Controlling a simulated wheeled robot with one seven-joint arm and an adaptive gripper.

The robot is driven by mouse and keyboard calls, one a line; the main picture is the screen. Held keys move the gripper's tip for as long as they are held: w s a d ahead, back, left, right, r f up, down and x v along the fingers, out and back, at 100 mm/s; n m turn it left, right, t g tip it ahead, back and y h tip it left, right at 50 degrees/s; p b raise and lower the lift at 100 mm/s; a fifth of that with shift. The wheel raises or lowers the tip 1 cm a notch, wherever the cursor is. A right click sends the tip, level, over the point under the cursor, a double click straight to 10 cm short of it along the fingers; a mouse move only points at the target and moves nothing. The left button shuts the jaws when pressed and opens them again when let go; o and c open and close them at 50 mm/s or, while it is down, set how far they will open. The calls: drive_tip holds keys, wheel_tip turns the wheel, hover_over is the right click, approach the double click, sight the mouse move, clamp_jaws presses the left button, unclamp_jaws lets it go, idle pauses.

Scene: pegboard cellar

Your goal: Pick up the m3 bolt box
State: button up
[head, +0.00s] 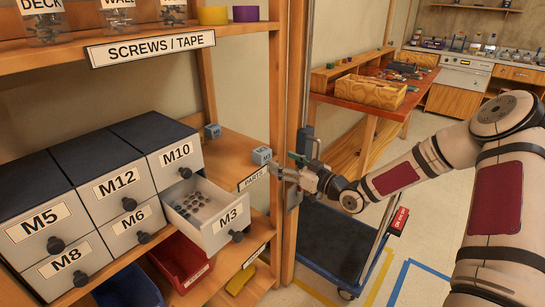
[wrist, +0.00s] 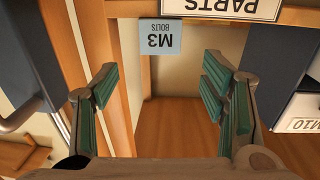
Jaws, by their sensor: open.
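The M3 bolt box is a small light-blue box (wrist: 160,37) with "M3 BOLTS" on its face, upside down in the wrist view. In the head view it appears to be the small blue box (head: 262,155) at the front edge of the wooden shelf, by the PARTS label. My gripper (wrist: 160,82) is open and empty, its green-padded fingers spread to either side of the box's line, with the box just beyond the fingertips. In the head view my gripper (head: 287,168) is just right of the box.
The M3 drawer (head: 215,222) is pulled out, with small dark parts inside. A wooden post (head: 290,120) rises behind my gripper. A blue cart (head: 340,240) stands on the floor below my arm.

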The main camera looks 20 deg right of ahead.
drive_tip(key=shift+v, duration=1.3)
drive_tip(key=shift+a, duration=0.1)
